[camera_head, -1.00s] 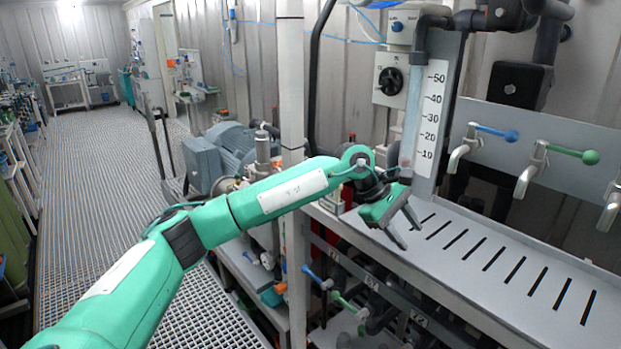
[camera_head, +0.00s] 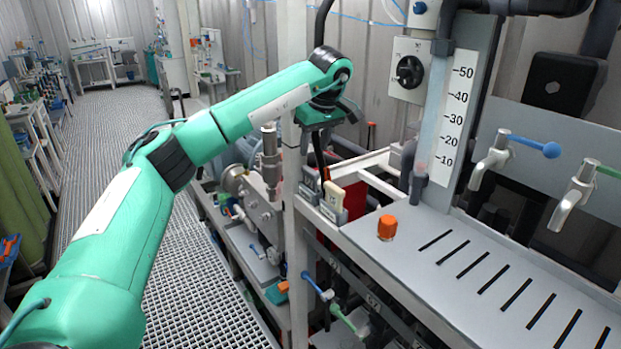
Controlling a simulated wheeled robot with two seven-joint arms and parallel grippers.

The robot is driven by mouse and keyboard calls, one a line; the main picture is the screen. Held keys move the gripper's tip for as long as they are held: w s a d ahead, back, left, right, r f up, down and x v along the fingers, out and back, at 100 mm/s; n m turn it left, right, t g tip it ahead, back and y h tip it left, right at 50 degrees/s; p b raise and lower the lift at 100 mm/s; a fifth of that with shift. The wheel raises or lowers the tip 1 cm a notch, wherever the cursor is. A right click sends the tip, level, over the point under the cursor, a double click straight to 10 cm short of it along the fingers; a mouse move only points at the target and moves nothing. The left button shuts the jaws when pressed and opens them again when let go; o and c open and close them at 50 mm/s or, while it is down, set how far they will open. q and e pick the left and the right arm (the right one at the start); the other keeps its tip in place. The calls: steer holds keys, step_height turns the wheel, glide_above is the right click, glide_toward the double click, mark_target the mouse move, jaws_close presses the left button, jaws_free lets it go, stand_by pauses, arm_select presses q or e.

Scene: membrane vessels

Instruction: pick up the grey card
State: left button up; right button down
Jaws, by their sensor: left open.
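My left gripper (camera_head: 326,116) is raised in front of the back wall, above the left end of the grey bench, near the white post. Its fingers are mostly hidden by its own body; it is open and no object shows in it. Below it, at the bench's front left corner, a small cream card-like piece (camera_head: 333,194) stands upright in a holder. Small grey pieces (camera_head: 341,216) sit at its foot; I cannot tell whether one of them is the grey card. The gripper is clearly apart from these. My right gripper is not in view.
An orange cap (camera_head: 387,227) stands on the slotted bench top (camera_head: 470,300). A white post (camera_head: 295,200) rises left of the holder. A scaled tube panel (camera_head: 455,110) and taps with blue (camera_head: 550,150) and green handles are at the right. The slotted top is otherwise clear.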

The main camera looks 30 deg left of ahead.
mark_target(310, 170)
arm_select(q)
steer(key=x, duration=0.3)
steer(key=shift+w, duration=0.35)
steer(key=shift+s+f+p, duration=0.3)
steer(key=shift+f+p, duration=0.25)
steer(key=shift+p, duration=0.15)
steer(key=p+x, duration=0.1)
steer(key=x, duration=0.1)
steer(key=p+x, duration=0.1)
steer(key=x, duration=0.1)
steer(key=shift+s+f, duration=0.15)
steer(key=shift+s, duration=0.1)
steer(key=shift+d+f, duration=0.1)
steer(key=shift+f, duration=0.05)
jaws_close()
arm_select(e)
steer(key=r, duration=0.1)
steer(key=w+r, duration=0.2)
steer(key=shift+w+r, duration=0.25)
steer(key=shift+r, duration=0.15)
